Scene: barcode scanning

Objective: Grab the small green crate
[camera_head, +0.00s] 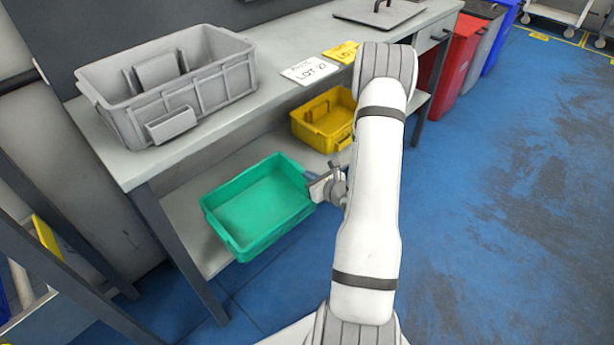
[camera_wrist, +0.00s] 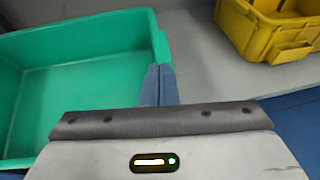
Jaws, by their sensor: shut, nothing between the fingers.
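The small green crate (camera_head: 258,207) is open-topped and looks empty. It sits on the lower shelf of the workbench, its front edge reaching the shelf's front. In the wrist view the green crate (camera_wrist: 80,85) fills the left side. My gripper (camera_head: 312,180) is at the crate's right side, level with its rim. In the wrist view my gripper's fingers (camera_wrist: 157,84) are closed together beside the crate's right wall. Nothing shows between them. I cannot tell whether they touch the wall.
A yellow crate (camera_head: 325,119) stands farther back on the lower shelf (camera_head: 190,205). A large grey crate (camera_head: 172,85) and lot signs (camera_head: 310,71) are on the bench top above. Red bin (camera_head: 459,55) stands beyond the bench. The blue floor (camera_head: 510,200) at right is clear.

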